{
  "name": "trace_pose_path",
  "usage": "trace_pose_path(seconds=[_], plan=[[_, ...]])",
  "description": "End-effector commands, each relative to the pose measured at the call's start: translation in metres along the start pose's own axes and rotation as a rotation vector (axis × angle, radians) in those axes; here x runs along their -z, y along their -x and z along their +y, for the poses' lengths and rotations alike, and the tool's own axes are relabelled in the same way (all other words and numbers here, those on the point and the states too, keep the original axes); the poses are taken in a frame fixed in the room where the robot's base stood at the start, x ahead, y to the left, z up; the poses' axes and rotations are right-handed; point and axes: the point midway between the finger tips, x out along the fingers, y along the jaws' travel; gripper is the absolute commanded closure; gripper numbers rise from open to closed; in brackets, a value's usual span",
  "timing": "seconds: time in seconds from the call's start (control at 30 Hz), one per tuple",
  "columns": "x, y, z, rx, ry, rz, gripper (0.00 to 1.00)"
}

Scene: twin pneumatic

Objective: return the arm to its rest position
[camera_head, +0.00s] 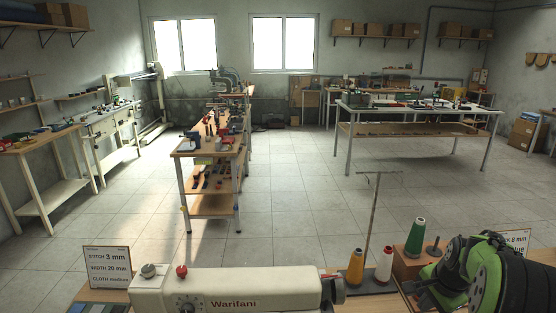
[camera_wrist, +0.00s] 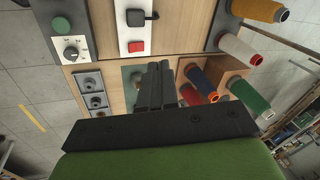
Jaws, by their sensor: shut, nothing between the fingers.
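My arm, green and black, reaches in at the lower right of the head view, low over the right end of the sewing bench. My gripper (camera_wrist: 155,72) shows in the wrist view as two dark fingers pressed together with nothing between them. It hangs above the wooden bench panel (camera_wrist: 112,92), between a plate with round sockets (camera_wrist: 94,92) on the left and thread spools on the right. In the head view I cannot clearly make out the fingers.
A white sewing machine (camera_head: 235,290) stands close in front, with a sign (camera_head: 107,267) to its left. A green spool (camera_head: 416,240), an orange spool (camera_head: 355,267) and a white spool (camera_head: 384,265) stand near my arm. A thin thread stand (camera_head: 372,215) rises behind them. Open floor lies beyond.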

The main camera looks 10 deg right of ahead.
Motion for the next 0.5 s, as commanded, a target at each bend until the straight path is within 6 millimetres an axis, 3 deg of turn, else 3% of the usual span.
trace_pose_path(seconds=[0.03, 0.1, 0.23, 0.37, 0.5], plan=[[-0.030, 0.028, -0.013, 0.013, 0.116, 0.012, 1.00], [-0.067, 0.058, -0.019, 0.020, 0.268, 0.023, 1.00], [-0.135, 0.106, -0.012, 0.043, 0.543, 0.045, 1.00], [-0.195, 0.144, 0.014, 0.073, 0.810, 0.067, 1.00], [-0.245, 0.170, 0.057, 0.118, 1.088, 0.095, 1.00]])
